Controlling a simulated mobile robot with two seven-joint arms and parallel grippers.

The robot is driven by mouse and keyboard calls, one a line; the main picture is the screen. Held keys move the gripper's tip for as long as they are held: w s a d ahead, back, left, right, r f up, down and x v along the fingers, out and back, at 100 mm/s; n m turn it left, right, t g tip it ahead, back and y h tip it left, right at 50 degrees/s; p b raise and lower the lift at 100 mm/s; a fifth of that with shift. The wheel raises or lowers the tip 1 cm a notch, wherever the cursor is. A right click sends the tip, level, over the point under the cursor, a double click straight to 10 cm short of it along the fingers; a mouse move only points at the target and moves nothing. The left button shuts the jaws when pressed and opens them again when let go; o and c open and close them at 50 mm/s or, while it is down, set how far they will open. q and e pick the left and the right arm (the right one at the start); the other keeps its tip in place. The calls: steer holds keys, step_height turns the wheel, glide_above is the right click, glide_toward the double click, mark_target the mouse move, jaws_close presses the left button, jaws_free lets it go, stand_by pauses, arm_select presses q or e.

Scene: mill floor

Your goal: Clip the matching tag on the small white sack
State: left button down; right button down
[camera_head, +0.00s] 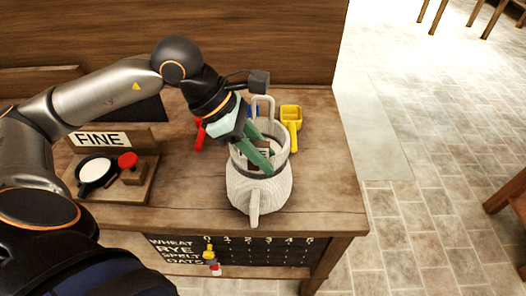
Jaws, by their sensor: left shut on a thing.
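The small white sack (258,192) stands upright near the right end of the wooden table, with a dark band round its open top and a pale loop above its back rim. My left gripper (262,152), with green fingers, is over the sack's mouth and shut on a small pale tag (257,157) with dark marks. The fingers partly hide the tag, and I cannot tell whether it touches the sack. My right gripper is not in view.
Red (200,135) and yellow (291,122) scoops lie near the sack, with something blue behind it. A wooden tray (142,187) with a black pan and red-knobbed item stands left, by a FINE sign (100,139). A chalkboard (270,251) is on the table's front. Floor at right is mostly clear.

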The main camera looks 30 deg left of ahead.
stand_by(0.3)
arm_select(q)
steer(key=c, duration=0.5)
jaws_free()
steer(key=shift+c, duration=0.2)
steer(key=shift+a+r, duration=0.15)
steer(key=shift+r, duration=0.15)
steer(key=v, duration=1.2)
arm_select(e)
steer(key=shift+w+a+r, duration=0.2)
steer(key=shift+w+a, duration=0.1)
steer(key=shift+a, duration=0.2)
arm_select(q)
steer(key=shift+s, duration=0.1)
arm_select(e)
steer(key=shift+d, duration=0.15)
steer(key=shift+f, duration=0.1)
